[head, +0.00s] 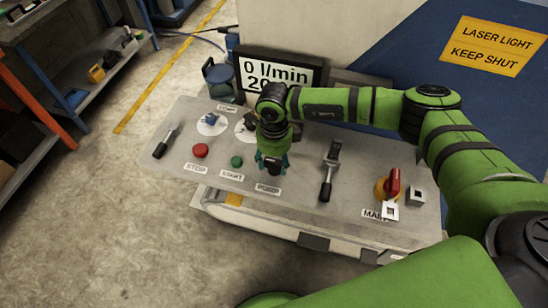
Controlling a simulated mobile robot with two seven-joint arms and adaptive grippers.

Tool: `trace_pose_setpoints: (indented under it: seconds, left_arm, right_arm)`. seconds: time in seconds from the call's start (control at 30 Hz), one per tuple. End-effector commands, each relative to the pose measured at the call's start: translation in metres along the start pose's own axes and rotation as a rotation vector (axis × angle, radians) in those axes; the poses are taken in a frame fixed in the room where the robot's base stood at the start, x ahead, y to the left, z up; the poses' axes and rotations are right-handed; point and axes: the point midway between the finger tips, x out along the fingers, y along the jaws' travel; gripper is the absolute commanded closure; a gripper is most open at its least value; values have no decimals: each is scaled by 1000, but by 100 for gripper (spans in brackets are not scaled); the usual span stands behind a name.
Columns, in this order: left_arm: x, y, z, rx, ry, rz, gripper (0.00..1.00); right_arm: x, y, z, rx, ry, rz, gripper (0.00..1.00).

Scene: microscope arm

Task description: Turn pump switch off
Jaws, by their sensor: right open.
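The grey control panel (225,172) fills the middle of the view. The label that seems to read PUMP (267,188) lies near its front edge. My right gripper (272,162) points down just behind this label, its teal fingers apart. A dark part, possibly the pump switch, shows between the fingers; most of it is hidden, so I cannot tell its position or whether the fingers touch it. My right arm comes in from the right. My left gripper is not in view.
The panel also carries a red STOP button (200,150), green START button (237,161), black levers (326,186) and red-yellow MAIN switch (393,182). A display (262,73) behind reads 0 l/min, its lower line partly hidden.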

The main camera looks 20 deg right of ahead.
Motion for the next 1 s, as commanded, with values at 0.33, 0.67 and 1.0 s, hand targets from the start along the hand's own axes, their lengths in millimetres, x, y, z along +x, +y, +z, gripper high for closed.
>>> trace_pose_setpoints:
  seconds: [0.33, 0.67, 1.0]
  left_arm:
    - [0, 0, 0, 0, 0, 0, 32]
    - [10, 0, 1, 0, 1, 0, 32]
    - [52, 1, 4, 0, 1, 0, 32]
  right_arm:
    - [0, 0, 0, 0, 0, 0, 100]
    - [2, 0, 0, -43, 0, 0, 100]
    - [7, -1, -2, -273, -1, -2, 100]
